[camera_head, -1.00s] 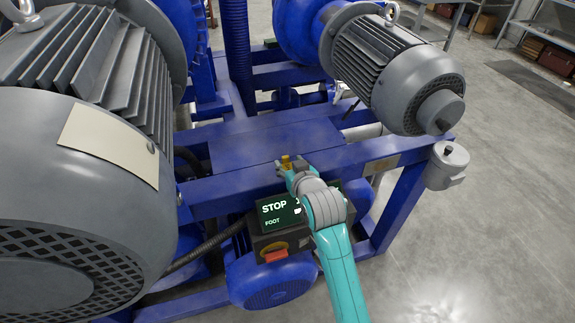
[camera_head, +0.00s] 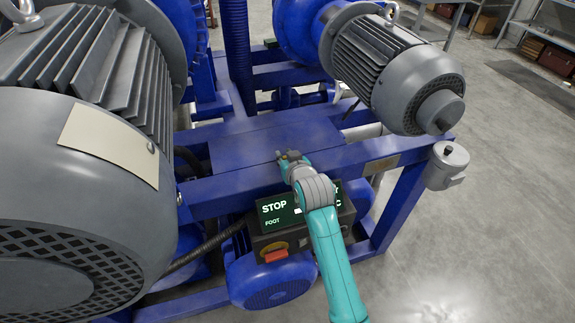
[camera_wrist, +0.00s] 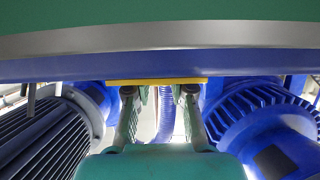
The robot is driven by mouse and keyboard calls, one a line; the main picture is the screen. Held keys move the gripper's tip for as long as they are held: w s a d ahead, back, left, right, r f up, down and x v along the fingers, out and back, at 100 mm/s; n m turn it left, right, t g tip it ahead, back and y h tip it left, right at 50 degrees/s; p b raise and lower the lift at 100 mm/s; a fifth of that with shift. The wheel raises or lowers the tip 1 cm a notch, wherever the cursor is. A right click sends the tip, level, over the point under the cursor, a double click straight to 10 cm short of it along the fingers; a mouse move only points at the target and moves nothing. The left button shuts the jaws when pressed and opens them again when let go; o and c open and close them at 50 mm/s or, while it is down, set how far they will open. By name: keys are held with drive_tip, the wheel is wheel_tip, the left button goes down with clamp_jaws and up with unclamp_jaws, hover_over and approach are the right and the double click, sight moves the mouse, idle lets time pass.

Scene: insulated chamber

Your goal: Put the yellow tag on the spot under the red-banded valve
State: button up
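My gripper (camera_head: 288,157) is over the near blue beam of the machine frame in the head view. In the wrist view its two fingers (camera_wrist: 160,90) stand apart, with a gap between them, and the strip covers their tips. I cannot tell whether they grip the tag. In the head view the tag is too small to make out clearly. I see no red-banded valve and no marked spot.
A large grey motor (camera_head: 85,190) fills the left, and a smaller grey motor (camera_head: 400,75) stands at the upper right. A lit STOP panel (camera_head: 278,209) is below the gripper. A blue hose (camera_head: 237,60) rises behind. A green-and-grey band (camera_wrist: 160,40) crosses the top of the wrist view.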

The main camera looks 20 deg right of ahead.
drive_tip(key=shift+c, duration=0.8)
drive_tip(key=shift+r, duration=0.1)
